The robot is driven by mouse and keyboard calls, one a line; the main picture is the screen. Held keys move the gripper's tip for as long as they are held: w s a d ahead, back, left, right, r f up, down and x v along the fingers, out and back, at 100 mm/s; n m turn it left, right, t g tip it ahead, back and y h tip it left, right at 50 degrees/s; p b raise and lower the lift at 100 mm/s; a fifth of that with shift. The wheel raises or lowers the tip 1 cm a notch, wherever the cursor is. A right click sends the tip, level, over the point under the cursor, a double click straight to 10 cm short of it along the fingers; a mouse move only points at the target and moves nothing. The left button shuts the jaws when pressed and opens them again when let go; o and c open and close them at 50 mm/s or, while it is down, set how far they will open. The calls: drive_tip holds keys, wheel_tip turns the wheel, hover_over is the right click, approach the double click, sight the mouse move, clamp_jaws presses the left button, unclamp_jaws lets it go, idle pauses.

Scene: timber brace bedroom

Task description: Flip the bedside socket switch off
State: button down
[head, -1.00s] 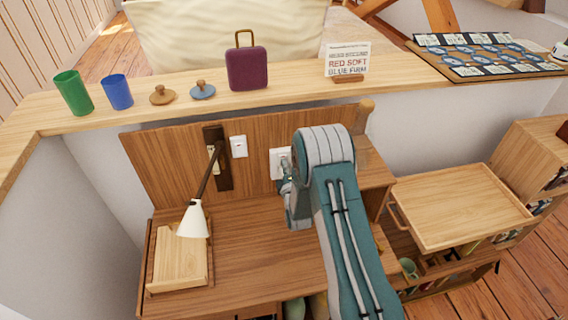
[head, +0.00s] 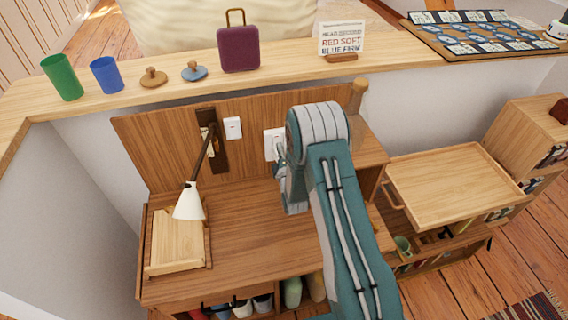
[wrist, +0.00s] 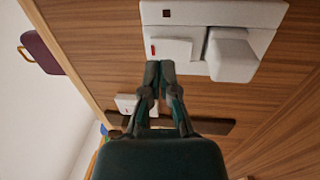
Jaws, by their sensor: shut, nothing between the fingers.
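The white bedside socket (head: 272,143) is on the wooden back panel, partly hidden by my arm in the head view. In the wrist view, the socket plate (wrist: 215,12) carries a white rocker switch (wrist: 175,49) with a small red mark, and a blocky white plug (wrist: 231,56) beside it. My gripper (wrist: 160,66) is shut and empty. Its fingertips are at the lower edge of the rocker; I cannot tell whether they touch it. In the head view, my gripper (head: 281,156) is mostly hidden behind my arm link, close to the socket.
A separate white wall switch (head: 233,128) is left of the socket, beside the lamp's dark mount (head: 220,155). The white-shaded lamp (head: 189,202) hangs over a wooden stand (head: 177,244). A ledge above holds cups, a purple case (head: 239,49) and a sign (head: 341,39). The desk top (head: 250,235) is largely clear.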

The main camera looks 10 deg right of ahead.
drive_tip(key=s+f, duration=0.1)
drive_tip(key=s, duration=0.8)
drive_tip(key=shift+s+f, duration=0.2)
